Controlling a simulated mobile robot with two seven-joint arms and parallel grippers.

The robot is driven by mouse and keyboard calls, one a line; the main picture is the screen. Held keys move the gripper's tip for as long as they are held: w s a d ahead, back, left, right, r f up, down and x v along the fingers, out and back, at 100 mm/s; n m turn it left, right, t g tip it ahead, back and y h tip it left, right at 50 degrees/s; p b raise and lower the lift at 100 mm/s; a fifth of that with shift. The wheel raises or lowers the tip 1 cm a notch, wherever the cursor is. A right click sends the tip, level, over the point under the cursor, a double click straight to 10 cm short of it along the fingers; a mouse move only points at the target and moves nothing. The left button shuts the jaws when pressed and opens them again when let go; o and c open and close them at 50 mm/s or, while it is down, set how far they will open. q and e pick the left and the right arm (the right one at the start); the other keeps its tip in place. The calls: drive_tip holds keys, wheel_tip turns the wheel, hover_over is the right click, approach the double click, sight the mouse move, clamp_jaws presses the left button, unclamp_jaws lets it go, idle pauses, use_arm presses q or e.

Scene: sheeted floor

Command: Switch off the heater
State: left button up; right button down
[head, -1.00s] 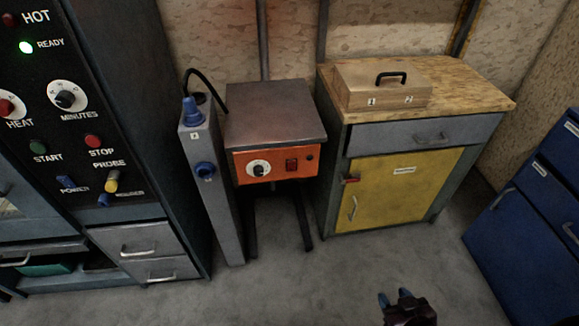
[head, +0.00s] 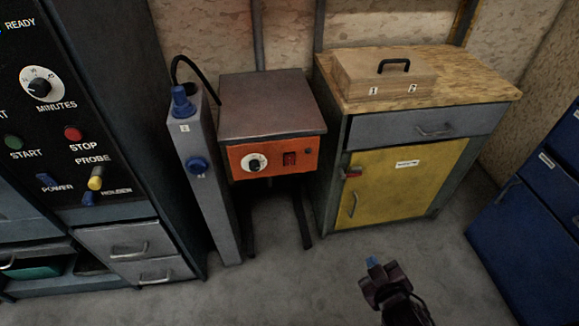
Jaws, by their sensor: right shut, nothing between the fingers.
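The heater is most likely the box with a dark flat top and an orange front panel (head: 272,158), on dark legs at the middle of the head view. Its panel has a white dial (head: 254,163), a red rocker switch (head: 290,159) and a small dark knob or lamp at the right. I cannot tell the switch's position. My right gripper (head: 374,263) is at the bottom, in front of and to the right of the heater, well apart from it. My left gripper is not in view.
A grey post with blue knobs (head: 205,200) stands close left of the heater. A dark control cabinet (head: 120,140) is further left. A yellow-doored cabinet (head: 400,185) with a wooden box (head: 385,78) on top stands right. Blue drawers (head: 520,205) are far right. The floor in front is clear.

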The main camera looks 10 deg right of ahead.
use_arm(q)
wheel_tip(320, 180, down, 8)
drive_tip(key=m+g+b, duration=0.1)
drive_tip(key=b, duration=0.9)
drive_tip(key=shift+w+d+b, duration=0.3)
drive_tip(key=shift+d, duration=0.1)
use_arm(e)
drive_tip(key=w+a+n+t, duration=0.3)
drive_tip(key=w+a+n, duration=0.3)
drive_tip(key=w, duration=0.4)
drive_tip(key=w+a+f+n+t+y, duration=0.1)
drive_tip(key=w+a+n+t, duration=0.2)
drive_tip(key=w+a+n, duration=0.3)
drive_tip(key=w+a, duration=0.2)
drive_tip(key=w, duration=0.2)
drive_tip(key=shift+w+n+t, duration=0.2)
drive_tip(key=shift+n+t, duration=0.1)
drive_tip(key=shift+t, duration=0.1)
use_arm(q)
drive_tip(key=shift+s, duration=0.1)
use_arm(e)
approach(289, 158)
drive_tip(key=w, duration=0.7)
drive_tip(key=shift+w+r, duration=0.2)
drive_tip(key=shift+r, duration=0.1)
use_arm(q)
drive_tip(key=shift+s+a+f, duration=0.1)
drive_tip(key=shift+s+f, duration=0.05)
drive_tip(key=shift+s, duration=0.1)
drive_tip(key=shift+p, duration=0.3)
